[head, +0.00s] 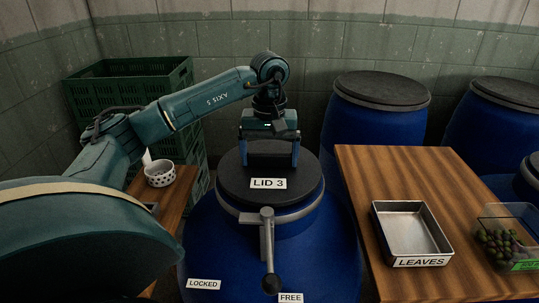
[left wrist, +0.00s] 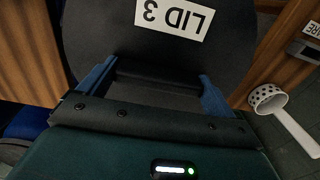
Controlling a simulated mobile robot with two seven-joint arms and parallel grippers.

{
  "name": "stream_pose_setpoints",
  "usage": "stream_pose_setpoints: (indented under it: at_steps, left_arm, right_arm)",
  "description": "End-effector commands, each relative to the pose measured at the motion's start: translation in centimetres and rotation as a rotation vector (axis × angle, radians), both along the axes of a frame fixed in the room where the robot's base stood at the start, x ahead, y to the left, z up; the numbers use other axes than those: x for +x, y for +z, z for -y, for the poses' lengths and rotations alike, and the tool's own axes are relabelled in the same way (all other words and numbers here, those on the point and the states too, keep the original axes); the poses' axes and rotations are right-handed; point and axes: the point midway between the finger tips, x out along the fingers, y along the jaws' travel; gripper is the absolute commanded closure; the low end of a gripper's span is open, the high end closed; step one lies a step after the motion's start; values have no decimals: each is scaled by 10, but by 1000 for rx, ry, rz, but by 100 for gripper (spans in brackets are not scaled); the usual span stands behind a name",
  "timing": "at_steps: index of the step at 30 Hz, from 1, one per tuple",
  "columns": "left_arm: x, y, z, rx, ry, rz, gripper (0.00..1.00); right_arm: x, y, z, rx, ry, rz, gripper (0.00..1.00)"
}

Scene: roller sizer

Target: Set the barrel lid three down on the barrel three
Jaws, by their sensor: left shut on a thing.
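Barrel lid three (head: 240,187) is a dark round disc with a white "LID 3" label; it also fills the upper middle of the left wrist view (left wrist: 105,35). My left gripper (head: 270,160) points down from above, its two blue fingers shut on the lid's upper part. Barrel three (head: 320,240) is the blue drum directly below. Its grey clamp ring (head: 305,215) shows under the lid's front edge, with a lever (head: 268,250) hanging at the front. The lid looks level and over the opening; I cannot tell whether it rests fully on the rim. My right gripper is out of view.
"LOCKED" (head: 204,284) and "FREE" (head: 291,297) labels are on the barrel's front. A wooden table (head: 365,185) with a metal tray (head: 410,232) stands close right. A dotted strainer (head: 160,174) is on the left table. Another lidded barrel (head: 370,130) stands behind.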

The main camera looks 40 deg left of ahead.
Motion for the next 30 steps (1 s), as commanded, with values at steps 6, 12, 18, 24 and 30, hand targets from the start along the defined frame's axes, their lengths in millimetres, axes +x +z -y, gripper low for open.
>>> stream_pose_setpoints:
  at_steps: [6, 12, 18, 24, 30]
  left_arm:
    - [0, -4, 0, 0, 0, 1, 43]
    - [0, -10, 0, 0, 0, 1, 43]
    - [0, -12, 0, 0, -1, 0, 7]
    - [0, -12, 0, 0, -1, 0, 0]
    - [0, -5, 0, -1, 0, 1, 0]
  right_arm:
    - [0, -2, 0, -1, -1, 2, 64]
    - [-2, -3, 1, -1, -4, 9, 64]
    - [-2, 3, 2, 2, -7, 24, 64]
    - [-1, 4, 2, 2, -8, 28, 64]
    - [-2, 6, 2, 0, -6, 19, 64]
